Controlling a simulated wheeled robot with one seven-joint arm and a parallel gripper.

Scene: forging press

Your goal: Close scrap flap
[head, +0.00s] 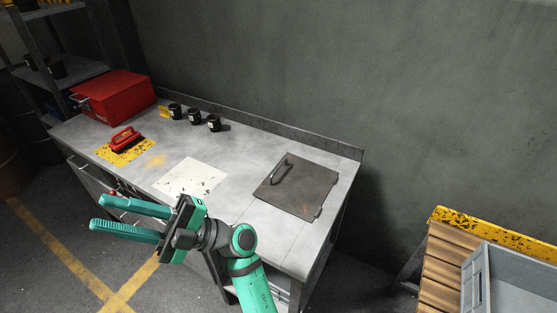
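A dark square metal flap (303,190) lies flat on the right end of the grey workbench top. A bar handle (281,170) stands up along its left side, and small hinge-like tabs show at its right edge. No opening shows beside or beneath it. My gripper (98,211) is open and empty, with two long teal fingers pointing left. It is in front of the bench's front edge, left of the flap and well apart from it.
The workbench (236,150) holds a red box (115,96), a red-handled tool (124,140) on a yellow mat, several black cups (194,116) and a pale speckled sheet (190,178). A grey crate (480,288) stands on a wooden slatted stand at lower right.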

